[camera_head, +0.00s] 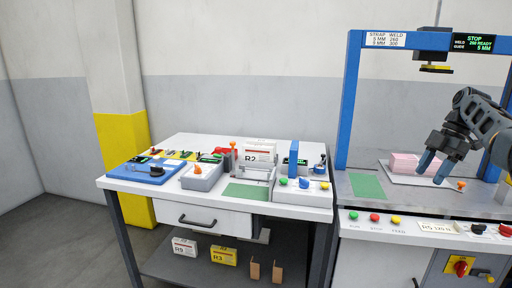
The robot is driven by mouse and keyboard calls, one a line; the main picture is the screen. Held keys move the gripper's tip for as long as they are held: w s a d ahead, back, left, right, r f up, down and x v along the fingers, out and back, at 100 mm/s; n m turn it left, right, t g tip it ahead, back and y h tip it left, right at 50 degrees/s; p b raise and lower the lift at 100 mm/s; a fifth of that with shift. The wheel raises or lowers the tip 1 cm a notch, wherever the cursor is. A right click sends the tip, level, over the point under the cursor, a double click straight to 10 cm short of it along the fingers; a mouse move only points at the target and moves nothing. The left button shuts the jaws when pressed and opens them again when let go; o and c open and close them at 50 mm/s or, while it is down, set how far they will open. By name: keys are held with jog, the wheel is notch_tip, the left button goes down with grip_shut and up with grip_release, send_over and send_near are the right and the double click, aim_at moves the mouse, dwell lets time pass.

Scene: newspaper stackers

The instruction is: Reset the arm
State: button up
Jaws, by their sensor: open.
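My gripper (432,168) is at the right of the head view, on the end of my dark arm that comes in from the right edge. Its two blue fingers are apart and empty, pointing down and to the left. It hangs in front of the strapping machine's blue frame (354,100). Behind the fingers a pink stack (404,162) lies on a white sheet (392,177) on the machine's grey table. I cannot tell the exact gap between the fingertips and the table.
An orange knob (461,184) stands right of the fingers. A green pad (366,186) lies on the machine table, with a button panel (375,217) below. The white workbench (150,187) at left holds several devices and boxes. Open floor (60,240) lies at far left.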

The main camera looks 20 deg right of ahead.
jog(key=w+a+f+m+t+h+b, duration=0.15)
jog(key=a+f, duration=0.35)
jog(key=f, duration=0.5)
jog(key=w+a+f+m, duration=0.1)
jog(key=w+a+f, duration=0.2)
jog(key=a+f, duration=0.5)
jog(key=w+a+f+m+t+h, duration=0.1)
jog(key=w+a+f+m, duration=0.15)
jog(key=f, duration=0.85)
jog(key=s+a+f+m+t+h+b, duration=0.1)
jog(key=s+a+f+m, duration=0.1)
jog(key=s+a+f, duration=0.5)
jog(key=s+a+f+m+t+h+b, duration=0.1)
jog(key=s+a+f+t, duration=0.15)
jog(key=a+f, duration=0.85)
jog(key=s+a+r+m+t+h+b, duration=0.1)
jog(key=s+a+r+m+t, duration=0.15)
jog(key=s+a, duration=0.6)
jog(key=s+a+r+m+t, duration=0.15)
jog(key=s+a+r, duration=0.35)
jog(key=s, duration=0.6)
jog(key=s+a+r+m+t+b, duration=0.1)
jog(key=s+a+r+t, duration=0.1)
jog(key=s+r, duration=0.6)
jog(key=s+a+r+m+t+y+b, duration=0.1)
jog(key=s+r, duration=0.6)
jog(key=r, duration=0.7)
jog(key=shift+s+a+r+m+t, duration=0.4)
jog(key=shift+a, duration=0.35)
